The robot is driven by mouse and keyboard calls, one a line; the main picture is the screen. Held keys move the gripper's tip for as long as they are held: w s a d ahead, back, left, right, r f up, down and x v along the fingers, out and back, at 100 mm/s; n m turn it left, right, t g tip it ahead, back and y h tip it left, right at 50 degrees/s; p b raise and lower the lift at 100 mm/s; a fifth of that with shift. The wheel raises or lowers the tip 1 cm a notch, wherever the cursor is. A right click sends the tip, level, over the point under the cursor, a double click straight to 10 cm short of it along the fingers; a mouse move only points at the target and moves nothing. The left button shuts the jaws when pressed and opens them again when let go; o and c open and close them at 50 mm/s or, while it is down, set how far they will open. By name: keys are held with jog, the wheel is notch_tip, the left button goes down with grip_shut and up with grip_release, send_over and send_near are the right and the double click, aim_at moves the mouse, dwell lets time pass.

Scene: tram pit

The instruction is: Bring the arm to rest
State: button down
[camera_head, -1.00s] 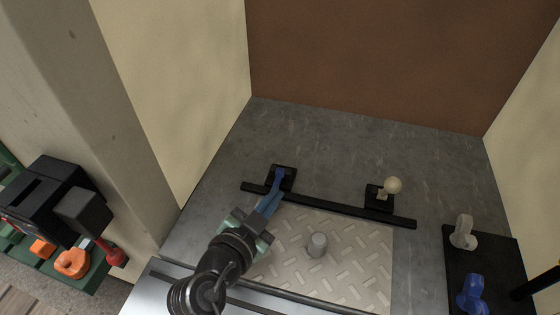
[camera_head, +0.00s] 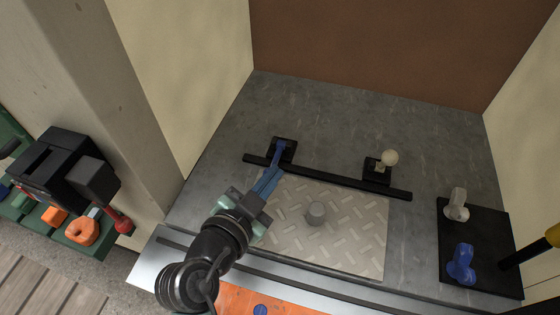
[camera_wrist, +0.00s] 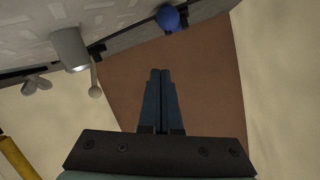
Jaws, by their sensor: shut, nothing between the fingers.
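My gripper (camera_head: 270,177) is over the left part of the grey counter in the head view, near the blue lever on its black base. Its two blue fingers are together with nothing between them. In the wrist view the gripper (camera_wrist: 161,72) shows its fingers side by side against the brown wall. The blue lever (camera_head: 279,151) stands just beyond the fingertips in the head view. I cannot tell whether they touch it there. In the wrist view a blue rounded knob (camera_wrist: 168,18) lies beyond the fingertips, apart from them.
A tread plate (camera_head: 340,235) with a grey cylinder (camera_head: 316,213) lies right of the gripper, behind it a black bar (camera_head: 335,180) and cream-knobbed lever (camera_head: 389,158). A black panel (camera_head: 485,240) holds a grey and a blue handle. Walls enclose the counter. A black box (camera_head: 60,170) stands left.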

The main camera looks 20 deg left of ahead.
jog(key=v, duration=0.2)
jog(key=f+v, duration=0.1)
jog(key=v, duration=0.1)
jog(key=shift+s+b, duration=0.3)
jog(key=shift+s, duration=0.05)
jog(key=w+d+r+n+t+y+p, duration=0.1)
jog(key=w+d+r+t+p, duration=0.15)
jog(key=r, duration=0.85)
jog(key=w+d+r+n+t+p, duration=0.1)
jog(key=w+r+t+p, duration=0.15)
jog(key=r, duration=0.75)
jog(key=w+d+r+n+t+y+p, duration=0.1)
jog(key=w+d+r, duration=0.15)
jog(key=r, duration=0.85)
jog(key=s+d+r+n+t+p, duration=0.1)
jog(key=s+d+r+t, duration=0.1)
jog(key=r, duration=0.6)
jog(key=s+d+r+n+t+p, duration=0.1)
jog(key=s+d+r+t, duration=0.1)
jog(key=r, duration=0.6)
jog(key=s+d+r+n+t+p, duration=0.1)
jog(key=s+r, duration=0.3)
jog(key=r, duration=0.4)
jog(key=shift+s+d+r+n+t+p, duration=0.3)
jog(key=shift+d+t+p, duration=0.25)
jog(key=shift+t, duration=0.35)
jog(key=shift+f+y, duration=0.1)
jog(key=shift+y, duration=0.3)
